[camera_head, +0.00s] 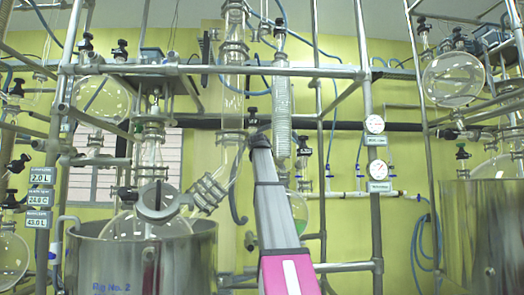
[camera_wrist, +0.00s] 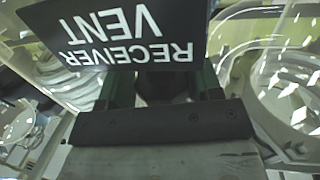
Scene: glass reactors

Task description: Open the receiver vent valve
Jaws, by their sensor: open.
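The black label plate reading "RECEIVER VENT" (camera_wrist: 130,35) appears upside down in the wrist view and covers the upper middle. My gripper (camera_wrist: 162,88) is directly below it, open, with dark green fingers left and right. A dark part lies between the fingers; I cannot tell whether it is the vent valve's handle. The plate hides the fingertips and any contact. In the head view my arm rises in the middle, and its far end hides the gripper. The receiver flask (camera_head: 301,226), with green liquid, stands partly behind my arm, and a black valve knob (camera_head: 304,147) shows just right of it.
A metal vessel (camera_head: 140,262) with a glass reactor stands at the left. Metal frame pipes and a vertical coiled condenser (camera_head: 282,105) are close around my arm. Pressure gauges (camera_head: 375,124) sit on a post at the right. Another large metal vessel (camera_head: 485,235) stands far right.

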